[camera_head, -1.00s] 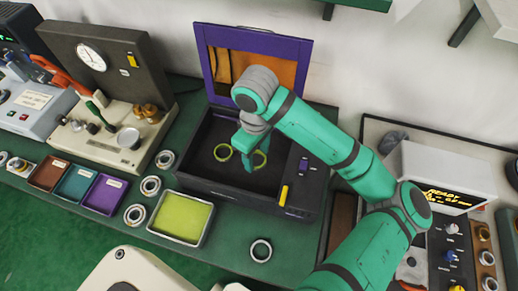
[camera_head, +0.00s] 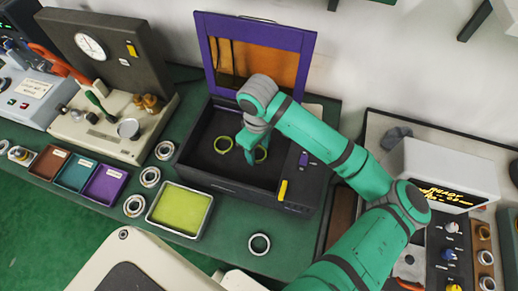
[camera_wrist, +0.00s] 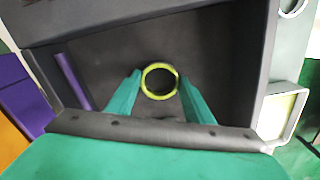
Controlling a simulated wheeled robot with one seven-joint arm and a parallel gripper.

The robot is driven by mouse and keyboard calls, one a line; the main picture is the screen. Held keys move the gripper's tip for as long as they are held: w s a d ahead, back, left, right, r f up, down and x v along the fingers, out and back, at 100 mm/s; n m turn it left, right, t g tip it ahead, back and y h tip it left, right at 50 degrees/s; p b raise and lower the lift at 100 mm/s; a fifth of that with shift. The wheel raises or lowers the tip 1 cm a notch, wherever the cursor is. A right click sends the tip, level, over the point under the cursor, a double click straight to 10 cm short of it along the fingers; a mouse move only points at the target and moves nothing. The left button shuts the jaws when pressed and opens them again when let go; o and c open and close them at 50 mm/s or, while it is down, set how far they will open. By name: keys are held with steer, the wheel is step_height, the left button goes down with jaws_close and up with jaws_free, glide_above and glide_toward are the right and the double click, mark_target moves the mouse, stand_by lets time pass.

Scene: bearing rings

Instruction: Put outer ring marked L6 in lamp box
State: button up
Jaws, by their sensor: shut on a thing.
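The lamp box (camera_head: 228,181) is a dark open case with a raised purple-framed lid (camera_head: 309,50). Its dark wall also shows in the wrist view (camera_wrist: 240,60). My green gripper (camera_head: 251,155) reaches down inside the box. In the wrist view a yellow-green ring (camera_wrist: 145,82) appears between my two fingertips (camera_wrist: 160,82), and the gripper is shut on a ring. No L6 mark is readable.
A tray with a yellow-green pad (camera_head: 180,209) stands in front of the box. Several grey rings lie on the green bench, one alone (camera_head: 259,244) in front of the box. Small coloured bins (camera_head: 77,172) stand at left. A display unit (camera_head: 440,175) stands at right.

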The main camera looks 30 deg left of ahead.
mark_target(258, 154)
steer(key=o, duration=0.7)
steer(key=shift+f, duration=0.1)
steer(key=o, duration=0.4)
steer(key=shift+s, duration=0.15)
step_height(258, 154, up, 12)
